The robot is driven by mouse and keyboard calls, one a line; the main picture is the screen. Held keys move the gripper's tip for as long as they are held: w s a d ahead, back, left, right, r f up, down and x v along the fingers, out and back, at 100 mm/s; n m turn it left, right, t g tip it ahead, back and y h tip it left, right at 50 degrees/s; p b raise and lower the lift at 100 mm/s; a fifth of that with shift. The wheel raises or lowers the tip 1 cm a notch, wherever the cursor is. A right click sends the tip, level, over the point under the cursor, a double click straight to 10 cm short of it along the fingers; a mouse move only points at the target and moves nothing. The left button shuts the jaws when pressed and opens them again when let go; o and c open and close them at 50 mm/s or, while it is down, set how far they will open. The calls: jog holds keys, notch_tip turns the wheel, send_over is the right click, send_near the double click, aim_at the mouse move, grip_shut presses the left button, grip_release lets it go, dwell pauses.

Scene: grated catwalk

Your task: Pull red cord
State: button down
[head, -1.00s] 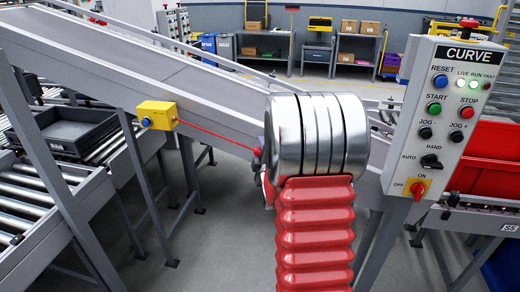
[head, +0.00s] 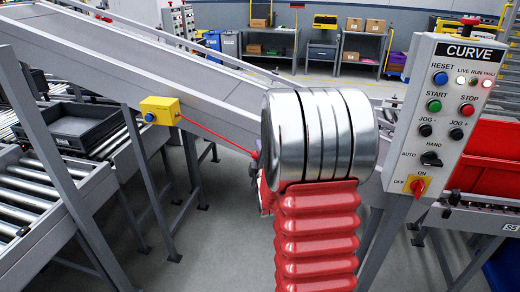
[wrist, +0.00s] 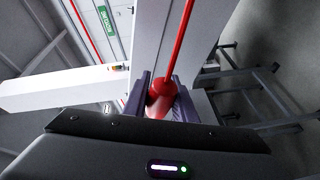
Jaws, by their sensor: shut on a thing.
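The red cord (head: 215,136) runs from a yellow switch box (head: 159,110) with a blue button, sloping down to the right along the conveyor's side. In the wrist view the cord (wrist: 184,38) rises from a red end knob (wrist: 161,97). My gripper (wrist: 160,100) is shut on this knob, with a dark finger on each side. In the head view my silver and red arm hides most of the gripper; only a bit shows at the cord's right end.
A control panel (head: 452,120) marked CURVE stands at the right, with its red FAULT light lit. The inclined conveyor (head: 130,75) and its legs lie behind the cord. A black tray (head: 75,128) sits on rollers at left; red bins (head: 490,165) stand at right.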

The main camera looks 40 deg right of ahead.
jog(key=shift+s+a+f, duration=0.1)
jog(key=shift+a+f, duration=0.05)
jog(key=shift+f, duration=0.15)
jog(key=c, duration=1.7)
grip_release()
jog(key=shift+o, duration=1.2)
jog(key=shift+r, duration=0.15)
